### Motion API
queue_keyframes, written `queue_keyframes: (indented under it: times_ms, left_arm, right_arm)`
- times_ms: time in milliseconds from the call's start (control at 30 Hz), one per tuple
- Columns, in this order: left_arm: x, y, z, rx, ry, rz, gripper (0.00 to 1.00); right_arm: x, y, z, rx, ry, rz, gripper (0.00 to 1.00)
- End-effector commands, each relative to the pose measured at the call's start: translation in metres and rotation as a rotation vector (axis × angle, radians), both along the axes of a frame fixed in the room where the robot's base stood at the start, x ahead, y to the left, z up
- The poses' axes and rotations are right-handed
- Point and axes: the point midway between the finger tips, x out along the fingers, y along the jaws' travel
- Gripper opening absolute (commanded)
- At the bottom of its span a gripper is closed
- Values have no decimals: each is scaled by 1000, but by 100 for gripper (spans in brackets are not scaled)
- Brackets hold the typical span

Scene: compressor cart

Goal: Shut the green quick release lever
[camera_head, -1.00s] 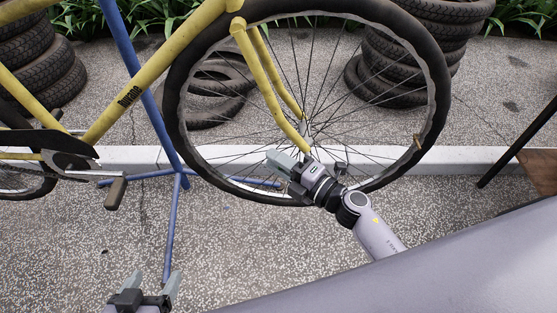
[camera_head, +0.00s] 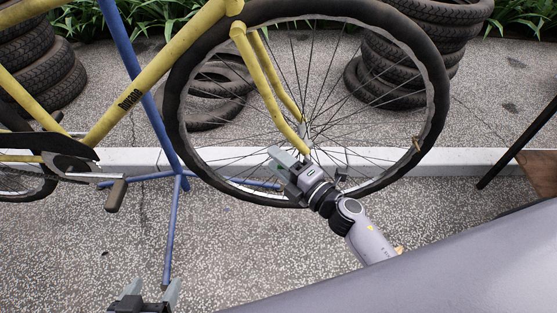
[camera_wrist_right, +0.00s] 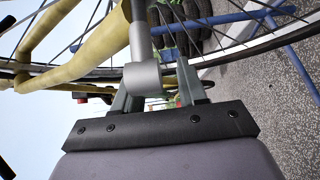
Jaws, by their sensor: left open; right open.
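A yellow bicycle's front wheel (camera_head: 430,70) hangs between the fork legs (camera_head: 262,85). My right gripper (camera_head: 281,163) is open, just below the fork end near the hub. In the right wrist view, my right gripper's fingers (camera_wrist_right: 160,80) stand apart, with a grey cylinder on a rod (camera_wrist_right: 143,78) in front of or between them; I cannot tell whether they touch. A small green patch (camera_wrist_right: 168,53) shows beyond it; I cannot tell if it is the green quick release lever. The lever is not clear in the head view. My left gripper (camera_head: 150,290) is open and empty at the bottom edge.
A blue stand (camera_head: 172,225) holds the bicycle, its feet spread on the pavement. The crank and pedal (camera_head: 116,193) stick out at the left. Stacked tyres (camera_head: 405,55) stand behind the wheel. A white kerb (camera_head: 480,160) runs behind.

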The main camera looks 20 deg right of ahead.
Motion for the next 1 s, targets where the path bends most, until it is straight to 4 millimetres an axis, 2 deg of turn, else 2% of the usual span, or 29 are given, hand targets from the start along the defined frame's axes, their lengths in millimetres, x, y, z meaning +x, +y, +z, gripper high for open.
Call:
queue_keyframes:
  times_ms: [267,500,1000]
  left_arm:
    - [0,0,4,-4,-1,2,75]
    - [-1,1,-1,-4,11,11,75]
    - [-1,2,-1,-6,9,15,75]
  right_arm:
    - [-33,-18,-1,-1,3,-1,42]
    - [-56,-30,-1,-1,2,-1,42]
    - [-61,-33,0,0,1,-1,42]
